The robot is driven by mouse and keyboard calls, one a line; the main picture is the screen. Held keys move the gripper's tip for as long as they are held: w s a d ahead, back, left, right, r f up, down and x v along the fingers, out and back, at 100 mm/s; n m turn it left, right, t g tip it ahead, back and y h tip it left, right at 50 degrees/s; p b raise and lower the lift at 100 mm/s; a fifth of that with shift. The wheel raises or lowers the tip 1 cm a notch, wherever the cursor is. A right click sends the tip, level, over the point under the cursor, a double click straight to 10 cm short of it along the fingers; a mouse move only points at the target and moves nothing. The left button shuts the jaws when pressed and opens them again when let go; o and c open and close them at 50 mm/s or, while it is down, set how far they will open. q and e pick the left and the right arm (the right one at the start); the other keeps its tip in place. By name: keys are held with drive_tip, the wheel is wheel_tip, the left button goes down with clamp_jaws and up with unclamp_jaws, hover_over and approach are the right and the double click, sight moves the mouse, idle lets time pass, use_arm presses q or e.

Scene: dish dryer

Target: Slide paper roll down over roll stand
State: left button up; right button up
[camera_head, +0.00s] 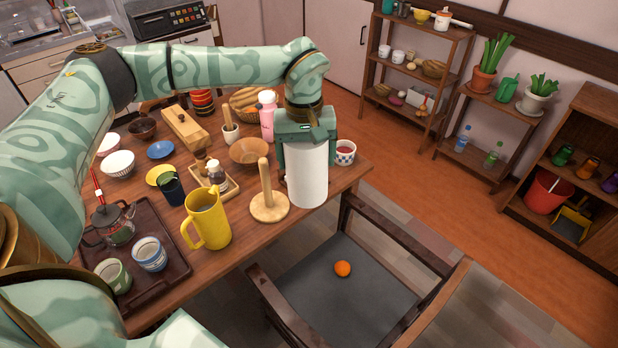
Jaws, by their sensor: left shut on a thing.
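The white paper roll (307,176) is upright in my left gripper (306,150), which is shut on its upper part from above. The roll stand (268,205) is a light wooden post on a round base near the table's front right edge. The paper roll is to the right of the stand's post and apart from it in the picture. The roll's lower end shows near the table edge; its exact height above the table I cannot tell. My right gripper is not in view.
A yellow pitcher (209,221) stands left of the stand. A brown bowl (249,151) and a pink bottle (267,117) are behind it. A small patterned cup (344,153) is right of the roll. A chair (337,285) with an orange stands in front.

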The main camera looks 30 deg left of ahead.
use_arm(q)
drive_tip(key=w+a+r+n+p, duration=0.2)
drive_tip(key=a+r+n+p, duration=0.1)
drive_tip(key=a+r+p, duration=0.25)
drive_tip(key=r+n+p, duration=0.1)
drive_tip(key=n+p, duration=0.3)
hover_over(266, 175)
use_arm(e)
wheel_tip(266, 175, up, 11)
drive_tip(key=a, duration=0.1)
use_arm(q)
drive_tip(key=shift+n, duration=0.3)
drive_tip(key=f+b, duration=0.8)
drive_tip(key=f, duration=0.1)
drive_tip(key=f+b, duration=0.4)
drive_tip(key=shift+w+a+f, duration=0.15)
drive_tip(key=shift+w+a, duration=0.15)
drive_tip(key=shift+a, duration=0.1)
drive_tip(key=shift+f+b, duration=2.25)
drive_tip(key=shift+f, duration=3.05)
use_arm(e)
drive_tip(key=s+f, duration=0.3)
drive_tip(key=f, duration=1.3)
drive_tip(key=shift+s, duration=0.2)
